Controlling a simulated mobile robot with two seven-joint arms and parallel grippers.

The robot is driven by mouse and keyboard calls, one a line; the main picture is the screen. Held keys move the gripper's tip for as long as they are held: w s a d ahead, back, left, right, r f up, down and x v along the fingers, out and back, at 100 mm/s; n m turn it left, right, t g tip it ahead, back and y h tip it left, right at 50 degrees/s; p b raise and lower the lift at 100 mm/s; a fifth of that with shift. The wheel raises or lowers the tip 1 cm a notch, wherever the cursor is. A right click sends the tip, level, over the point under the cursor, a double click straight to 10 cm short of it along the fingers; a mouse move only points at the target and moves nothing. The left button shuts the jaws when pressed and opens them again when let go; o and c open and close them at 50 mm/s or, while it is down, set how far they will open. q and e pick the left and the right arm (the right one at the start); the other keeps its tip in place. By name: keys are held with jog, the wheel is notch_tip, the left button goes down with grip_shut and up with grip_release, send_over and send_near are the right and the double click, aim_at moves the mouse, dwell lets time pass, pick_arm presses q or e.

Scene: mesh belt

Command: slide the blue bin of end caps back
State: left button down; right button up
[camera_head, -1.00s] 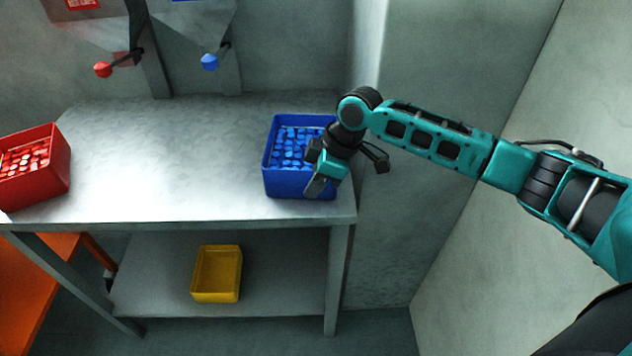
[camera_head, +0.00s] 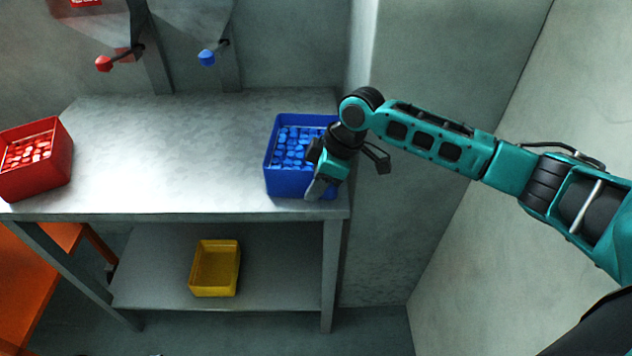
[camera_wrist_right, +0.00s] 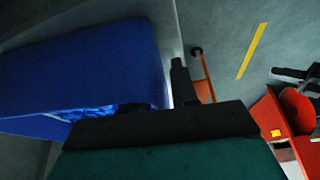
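The blue bin (camera_head: 290,183) stands upright at the right front of the grey table, filled with small blue end caps (camera_head: 296,147). My right gripper (camera_head: 316,188) reaches down at the bin's right front corner, its fingers low against the front wall. Whether they touch the bin or how far apart they are is hard to see. In the right wrist view the blue bin wall (camera_wrist_right: 85,65) fills the left side, and one dark finger (camera_wrist_right: 183,82) stands beside it. My left gripper is not in view.
A red bin (camera_head: 45,180) of red parts stands at the table's left end. An empty yellow bin (camera_head: 215,268) sits on the lower shelf. The table top (camera_head: 165,150) between the red and blue bins is clear. A wall is close on the right.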

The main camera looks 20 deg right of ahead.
jog(key=shift+o, duration=0.7)
jog(key=v, duration=0.7)
jog(key=shift+d+r, duration=0.1)
jog(key=shift+r, duration=0.15)
